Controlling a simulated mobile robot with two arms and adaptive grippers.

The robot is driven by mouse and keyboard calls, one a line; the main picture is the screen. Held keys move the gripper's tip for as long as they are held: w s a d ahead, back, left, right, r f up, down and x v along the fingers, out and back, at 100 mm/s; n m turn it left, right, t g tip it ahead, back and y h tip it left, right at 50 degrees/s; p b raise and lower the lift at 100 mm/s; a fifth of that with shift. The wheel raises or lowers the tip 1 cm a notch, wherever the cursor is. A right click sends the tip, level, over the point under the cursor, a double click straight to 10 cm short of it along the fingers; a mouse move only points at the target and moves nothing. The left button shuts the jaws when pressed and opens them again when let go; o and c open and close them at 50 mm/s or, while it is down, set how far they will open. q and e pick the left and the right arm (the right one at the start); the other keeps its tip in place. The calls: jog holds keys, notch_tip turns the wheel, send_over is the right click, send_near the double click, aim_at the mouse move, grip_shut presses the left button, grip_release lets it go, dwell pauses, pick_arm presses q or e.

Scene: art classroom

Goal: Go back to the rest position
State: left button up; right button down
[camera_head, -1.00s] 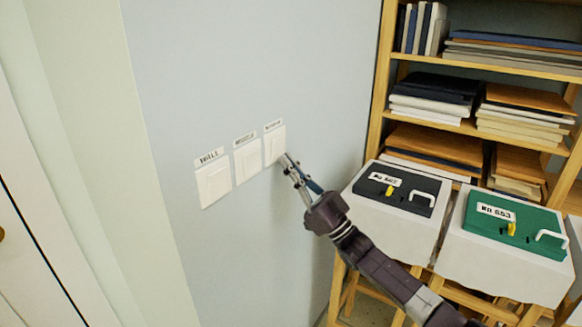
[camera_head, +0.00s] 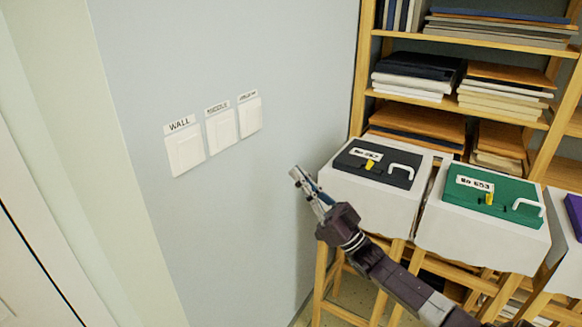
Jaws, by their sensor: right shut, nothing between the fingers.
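My right gripper (camera_head: 299,178) is shut and empty. It is in the air in front of the grey-blue wall (camera_head: 235,215), pointing up and left. It is apart from the three white wall switches, which are to its upper left. The left switch (camera_head: 186,153) has a label reading WALL. The middle switch (camera_head: 222,130) and the right switch (camera_head: 250,116) have labels too small to read surely. My left gripper is not in view.
A dark case (camera_head: 375,163) lies on a cloth-covered stand (camera_head: 372,202) close right of my gripper. A green case (camera_head: 490,193) lies on another stand (camera_head: 470,235). A wooden shelf (camera_head: 455,47) with books and boards stands behind. Open air lies left of my gripper.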

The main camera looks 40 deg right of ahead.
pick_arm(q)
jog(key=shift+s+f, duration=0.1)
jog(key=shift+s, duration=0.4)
pick_arm(e)
jog(key=shift+s+f, duration=0.1)
jog(key=shift+f, duration=0.15)
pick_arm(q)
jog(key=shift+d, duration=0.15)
